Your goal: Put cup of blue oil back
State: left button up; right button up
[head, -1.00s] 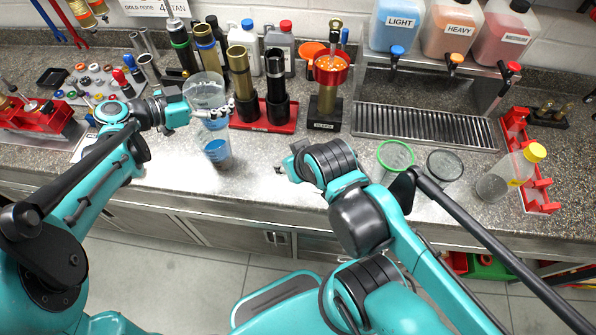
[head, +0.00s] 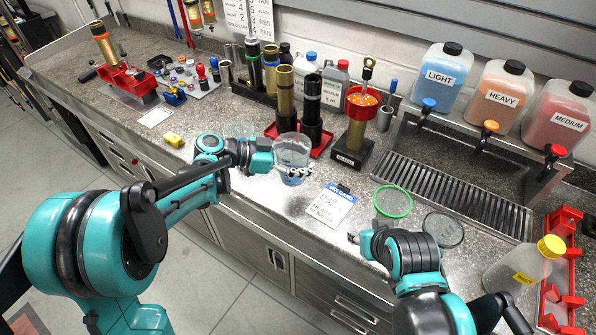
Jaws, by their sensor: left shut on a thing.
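A clear cup (head: 293,150) with blue oil in its bottom is at my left gripper (head: 285,168), in the middle of the head view. The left gripper is shut on the cup's side, and the cup is upright. I cannot tell whether its base touches the counter. My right gripper (head: 354,238) is small and partly hidden by its own wrist, over the counter's front edge. Its finger opening is unclear. A green-rimmed ring (head: 392,202) and a dark round disc (head: 443,229) lie on the counter to the right of the cup.
A white printed card (head: 330,207) lies right of the cup. A red tray (head: 322,148) with dark and gold cylinders stands behind. LIGHT (head: 441,77), HEAVY (head: 499,97) and MEDIUM (head: 563,122) jugs stand above a drain grate (head: 455,193). A yellow-capped bottle (head: 520,265) is at right.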

aim_at(297, 153)
pick_arm(q)
jog(key=w+f, duration=0.1)
jog(key=w, duration=0.1)
jog(key=w+a+f+b, duration=0.1)
jog(key=w, duration=0.1)
jog(key=w+a+f, duration=0.1)
jog(key=w+f, duration=0.1)
jog(key=shift+w+b, duration=0.1)
jog(key=shift+b, duration=0.25)
pick_arm(e)
notch_tip(297, 153, down, 2)
jog(key=shift+f, duration=0.15)
pick_arm(q)
jog(key=shift+f+b, duration=0.85)
jog(key=shift+f, duration=1.1)
pick_arm(e)
jog(key=shift+f, duration=0.85)
pick_arm(q)
jog(key=shift+f, duration=0.1)
jog(key=shift+f, duration=0.15)
pick_arm(e)
jog(key=shift+f, duration=0.2)
pick_arm(q)
jog(key=o, duration=1.4)
jog(key=shift+c, duration=0.2)
pick_arm(e)
jog(key=shift+r, duration=0.1)
